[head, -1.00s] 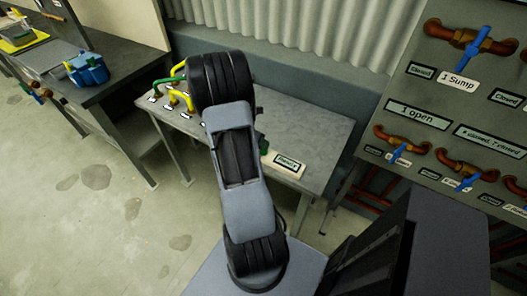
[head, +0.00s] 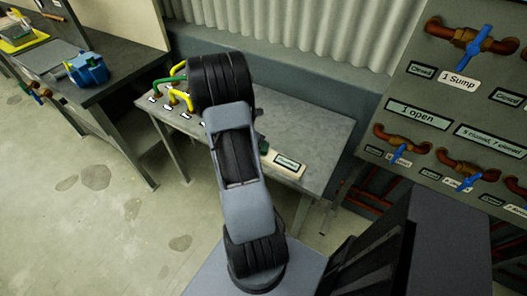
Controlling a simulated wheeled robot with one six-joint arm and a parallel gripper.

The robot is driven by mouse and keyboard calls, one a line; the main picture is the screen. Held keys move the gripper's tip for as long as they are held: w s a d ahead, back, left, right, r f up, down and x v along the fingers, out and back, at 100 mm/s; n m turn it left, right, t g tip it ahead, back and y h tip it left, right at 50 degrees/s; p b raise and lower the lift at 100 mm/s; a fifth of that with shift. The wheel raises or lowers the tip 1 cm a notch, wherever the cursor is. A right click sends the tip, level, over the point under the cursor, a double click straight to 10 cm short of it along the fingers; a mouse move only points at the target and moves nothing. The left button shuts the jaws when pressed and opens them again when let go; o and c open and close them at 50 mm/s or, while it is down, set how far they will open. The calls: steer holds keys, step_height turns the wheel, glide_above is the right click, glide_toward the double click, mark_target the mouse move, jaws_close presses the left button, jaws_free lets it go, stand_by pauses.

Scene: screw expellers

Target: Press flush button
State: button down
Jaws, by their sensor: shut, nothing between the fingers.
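No flush button can be made out for sure. A grey metal bench (head: 318,130) stands behind my arm. A pale label plate (head: 288,164) with a dark text panel sits on its front edge, right of my arm; the text is too small to read surely. A small dark green part (head: 262,145) shows just beside my arm, partly hidden, and I cannot tell what it is. My arm reaches up over the bench and covers its middle. My gripper is not visible; the arm's black joint and grey link hide what lies behind them.
Yellow and green bent pipes (head: 178,95) rise from the bench's left end. A panel with copper pipes and blue valve handles (head: 473,45) stands at right. The floor (head: 95,215) at left is clear.

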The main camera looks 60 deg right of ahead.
steer(key=shift+r+p, duration=0.85)
steer(key=shift+p, duration=0.1)
step_height(320, 180, up, 5)
steer(key=p, duration=0.5)
stand_by(0.6)
